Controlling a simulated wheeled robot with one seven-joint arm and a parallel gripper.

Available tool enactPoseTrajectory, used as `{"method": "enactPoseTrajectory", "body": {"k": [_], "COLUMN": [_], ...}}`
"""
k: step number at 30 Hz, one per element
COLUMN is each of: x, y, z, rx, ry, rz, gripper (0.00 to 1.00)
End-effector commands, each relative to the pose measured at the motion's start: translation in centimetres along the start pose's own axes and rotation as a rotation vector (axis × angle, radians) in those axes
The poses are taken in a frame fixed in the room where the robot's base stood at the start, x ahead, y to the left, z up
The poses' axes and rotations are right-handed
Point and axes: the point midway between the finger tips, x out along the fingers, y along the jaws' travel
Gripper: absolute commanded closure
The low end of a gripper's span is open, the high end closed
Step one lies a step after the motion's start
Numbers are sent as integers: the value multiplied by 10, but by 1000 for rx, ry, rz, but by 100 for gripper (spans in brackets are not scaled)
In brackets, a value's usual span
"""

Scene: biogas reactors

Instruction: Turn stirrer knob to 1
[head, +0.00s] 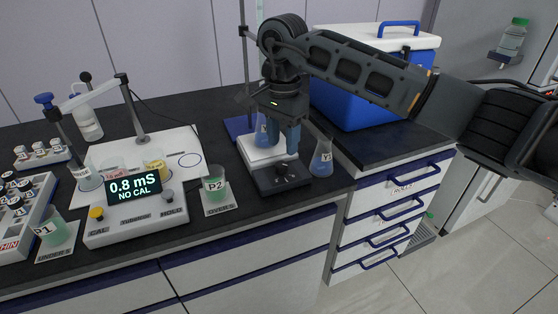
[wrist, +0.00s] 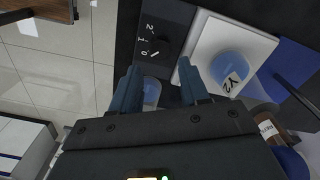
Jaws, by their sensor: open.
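The stirrer (head: 262,157) has a white plate on top and a dark front panel with a black knob (head: 283,171). In the wrist view the knob (wrist: 163,47) sits beside the printed marks 2, 1 and 0. A white line on it appears to lie toward the 0, but it is small. My gripper (head: 282,147) points down above the stirrer's front. Its blue fingers are apart and empty, and in the wrist view my gripper (wrist: 160,70) has its tips on either side of the knob's line, apart from it. A blue flask (wrist: 230,68) marked Y2 stands on the plate.
A second blue flask (head: 322,160) stands close to the right of the stirrer. A cup P2 (head: 214,184) and a conductivity meter (head: 135,192) stand to the left. A blue cool box (head: 360,100) is behind. A stand rod (head: 245,60) rises behind the stirrer.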

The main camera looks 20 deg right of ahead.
Motion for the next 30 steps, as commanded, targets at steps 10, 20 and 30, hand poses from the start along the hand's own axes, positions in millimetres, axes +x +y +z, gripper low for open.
{"method": "enactPoseTrajectory", "body": {"k": [10,20,30], "x": [51,62,61], "y": [0,0,0], "z": [2,2,2], "rx": [-1,-2,-2], "ry": [-5,-3,-3], "rz": [-1,-1,-2], "gripper": [55,55,78]}}
